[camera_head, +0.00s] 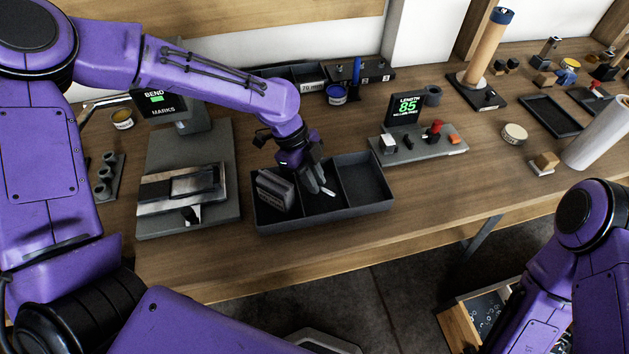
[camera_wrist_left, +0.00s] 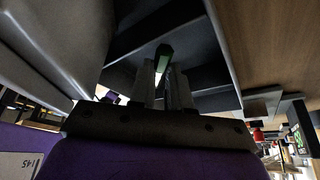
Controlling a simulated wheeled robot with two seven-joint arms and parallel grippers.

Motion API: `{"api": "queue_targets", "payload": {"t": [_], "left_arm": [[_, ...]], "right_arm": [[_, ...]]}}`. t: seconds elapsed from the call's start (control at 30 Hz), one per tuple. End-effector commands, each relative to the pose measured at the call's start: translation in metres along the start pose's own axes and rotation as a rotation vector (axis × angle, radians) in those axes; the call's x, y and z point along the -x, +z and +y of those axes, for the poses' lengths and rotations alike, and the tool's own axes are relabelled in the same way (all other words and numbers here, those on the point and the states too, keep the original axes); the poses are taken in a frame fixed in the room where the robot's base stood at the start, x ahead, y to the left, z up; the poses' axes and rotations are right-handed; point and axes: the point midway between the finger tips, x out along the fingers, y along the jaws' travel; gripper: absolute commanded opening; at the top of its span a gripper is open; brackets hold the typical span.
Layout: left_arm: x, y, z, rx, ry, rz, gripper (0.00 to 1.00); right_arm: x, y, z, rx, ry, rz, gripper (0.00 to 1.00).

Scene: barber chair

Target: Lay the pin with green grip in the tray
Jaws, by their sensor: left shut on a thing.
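A dark grey divided tray (camera_head: 330,217) stands near the front edge of the bench. My left gripper (camera_head: 318,182) reaches down into it, beside the divider. In the left wrist view the gripper (camera_wrist_left: 165,88) is shut on the pin with green grip (camera_wrist_left: 163,52). The pin's dark end with a green edge shows between the fingers, with a pale part below. In the head view the fingers largely hide the pin. I cannot tell whether it touches the tray floor. My right gripper is not in view.
A grey ribbed block (camera_head: 274,190) is in the tray's left part; its right compartment is empty. The bend station (camera_head: 190,180) stands to the left. The length gauge (camera_head: 405,110) and its base stand behind right. Bare bench lies right of the tray.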

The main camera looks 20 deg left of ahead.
Motion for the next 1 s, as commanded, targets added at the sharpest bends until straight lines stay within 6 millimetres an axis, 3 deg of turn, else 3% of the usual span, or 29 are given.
{"api": "queue_targets", "payload": {"t": [0.1, 0.37, 0.4, 0.43, 0.73, 0.87, 1.0], "left_arm": [[-0.015, 0.007, 0.001, -0.001, 0.002, -0.001, 0.00], [-0.017, 0.007, 0.001, -0.001, 0.001, 0.000, 0.00], [-0.017, 0.007, 0.001, 0.000, 0.001, 0.000, 0.20], [-0.017, 0.007, 0.001, 0.000, 0.000, 0.000, 0.28], [-0.015, 0.006, 0.001, -0.001, 0.000, 0.000, 0.28], [0.002, 0.005, -0.001, 0.000, -0.004, 0.001, 0.28], [0.038, 0.005, -0.001, 0.000, -0.006, 0.000, 0.28]], "right_arm": [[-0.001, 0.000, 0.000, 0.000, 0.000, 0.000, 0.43], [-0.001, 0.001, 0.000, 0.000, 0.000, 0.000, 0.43], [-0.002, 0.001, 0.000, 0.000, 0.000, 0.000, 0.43], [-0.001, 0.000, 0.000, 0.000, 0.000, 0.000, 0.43], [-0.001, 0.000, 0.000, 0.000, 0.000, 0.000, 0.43], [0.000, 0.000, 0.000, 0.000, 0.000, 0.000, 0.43], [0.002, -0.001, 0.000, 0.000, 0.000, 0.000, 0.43]]}}
